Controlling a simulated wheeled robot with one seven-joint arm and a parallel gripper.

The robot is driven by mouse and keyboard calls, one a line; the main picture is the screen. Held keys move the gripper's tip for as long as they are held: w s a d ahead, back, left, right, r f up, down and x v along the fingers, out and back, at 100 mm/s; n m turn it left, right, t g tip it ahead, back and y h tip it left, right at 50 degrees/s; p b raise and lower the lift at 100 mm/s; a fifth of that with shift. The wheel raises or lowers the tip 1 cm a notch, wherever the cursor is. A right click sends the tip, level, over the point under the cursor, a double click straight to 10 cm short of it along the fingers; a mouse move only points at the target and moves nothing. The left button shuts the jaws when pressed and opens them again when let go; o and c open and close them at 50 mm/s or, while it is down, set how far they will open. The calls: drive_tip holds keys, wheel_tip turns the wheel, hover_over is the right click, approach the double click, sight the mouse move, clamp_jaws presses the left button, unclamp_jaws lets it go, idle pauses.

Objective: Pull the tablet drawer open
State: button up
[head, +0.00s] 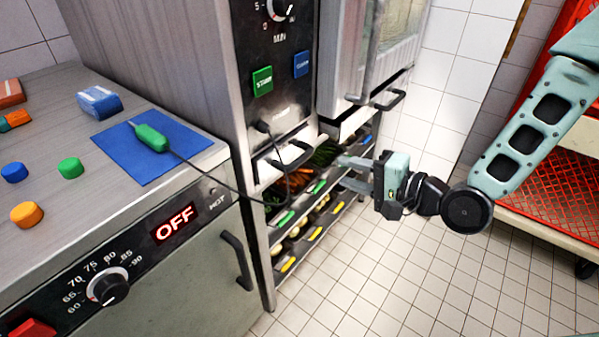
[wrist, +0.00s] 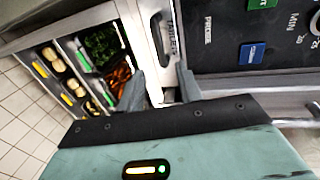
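The tablet drawer (head: 267,172) is a narrow light-metal front with a black bar handle (head: 290,156), below the oven's control panel. In the wrist view its pale front (wrist: 137,33) and black handle (wrist: 158,32) show beside a sideways label that seems to read tablets. My gripper (head: 352,173) points left, to the right of the handle and apart from it. Its two fingers are spread with nothing held between them; the gap also shows in the wrist view (wrist: 163,86). I see no clear gap showing the drawer open.
Below are tilted trays of greens (head: 323,154), carrots and pale rounds. A probe (head: 150,138) lies on a blue mat (head: 120,155), its cable hanging past the drawer handle. An upper cabinet handle (head: 390,100) juts out at right. The tiled floor (head: 400,270) is clear.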

sight(302, 162)
drive_tip(key=b+x, duration=0.6)
drive_tip(key=x, duration=0.7)
drive_tip(key=shift+s+a, duration=0.1)
drive_tip(key=shift+s, duration=0.1)
clamp_jaws()
